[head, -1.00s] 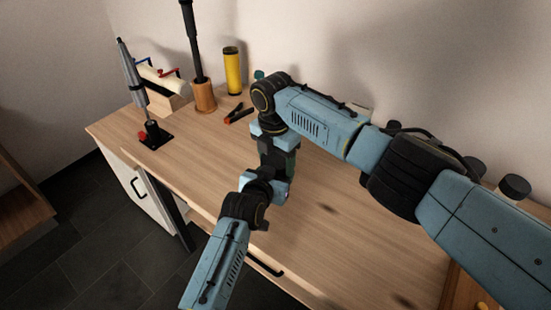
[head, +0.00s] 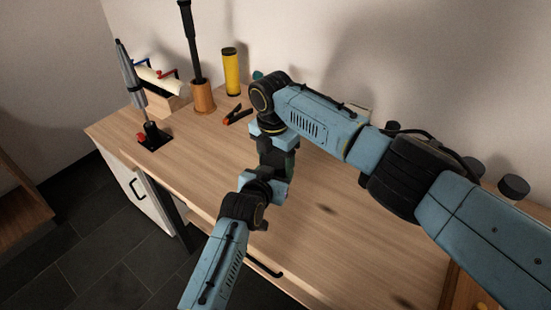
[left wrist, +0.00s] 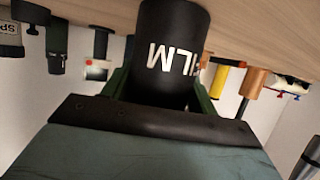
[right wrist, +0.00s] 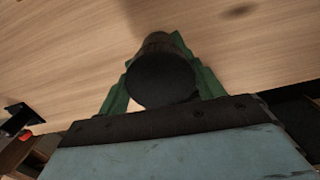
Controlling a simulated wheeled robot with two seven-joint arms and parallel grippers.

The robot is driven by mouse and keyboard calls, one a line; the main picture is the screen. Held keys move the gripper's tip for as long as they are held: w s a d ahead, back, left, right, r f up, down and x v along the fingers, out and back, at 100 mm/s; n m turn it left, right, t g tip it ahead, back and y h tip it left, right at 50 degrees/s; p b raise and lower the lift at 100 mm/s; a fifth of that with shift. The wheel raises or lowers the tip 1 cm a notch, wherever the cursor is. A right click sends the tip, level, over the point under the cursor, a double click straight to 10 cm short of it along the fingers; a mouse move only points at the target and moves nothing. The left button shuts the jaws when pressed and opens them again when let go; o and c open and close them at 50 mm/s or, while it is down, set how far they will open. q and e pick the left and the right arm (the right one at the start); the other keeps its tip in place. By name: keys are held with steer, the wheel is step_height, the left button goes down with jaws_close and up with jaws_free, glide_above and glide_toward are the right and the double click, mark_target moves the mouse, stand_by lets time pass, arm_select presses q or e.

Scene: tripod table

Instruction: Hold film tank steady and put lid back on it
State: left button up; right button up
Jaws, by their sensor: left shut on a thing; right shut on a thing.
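The film tank (left wrist: 175,45) is a black cylinder with white "FILM" lettering, upside down in the left wrist view. My left gripper (left wrist: 163,92) is shut around it, a green finger on each side. In the head view my left gripper (head: 278,172) is at the tank's lower part. My right gripper (right wrist: 162,85) is shut on the black round lid (right wrist: 162,80). In the head view my right gripper (head: 277,148) is directly above the left one. The arms hide most of tank and lid there; I cannot tell whether the lid touches the tank.
A yellow cylinder (head: 231,72), a wooden holder (head: 203,98) with a dark tube, a clamp (head: 237,115) and a stand (head: 152,138) are at the table's back left. Dark-topped items (head: 513,186) stand at the right back. The tabletop (head: 350,235) in front is clear.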

arm_select(q)
steer(key=shift+a, duration=0.1)
arm_select(e)
steer(key=shift+s+a+f, duration=0.15)
steer(key=shift+f, duration=0.25)
arm_select(q)
steer(key=shift+r, duration=0.1)
arm_select(e)
steer(key=shift+f, duration=0.2)
steer(key=o, duration=0.6)
arm_select(q)
steer(key=shift+r, duration=0.1)
arm_select(e)
steer(key=shift+d, duration=0.25)
arm_select(q)
steer(key=shift+w, duration=0.1)
arm_select(e)
step_height(320, 180, up, 3)
arm_select(q)
steer(key=shift+f, duration=0.2)
arm_select(e)
steer(key=shift+a+r, duration=0.2)
steer(key=shift+r, duration=0.45)
steer(key=c, duration=1.3)
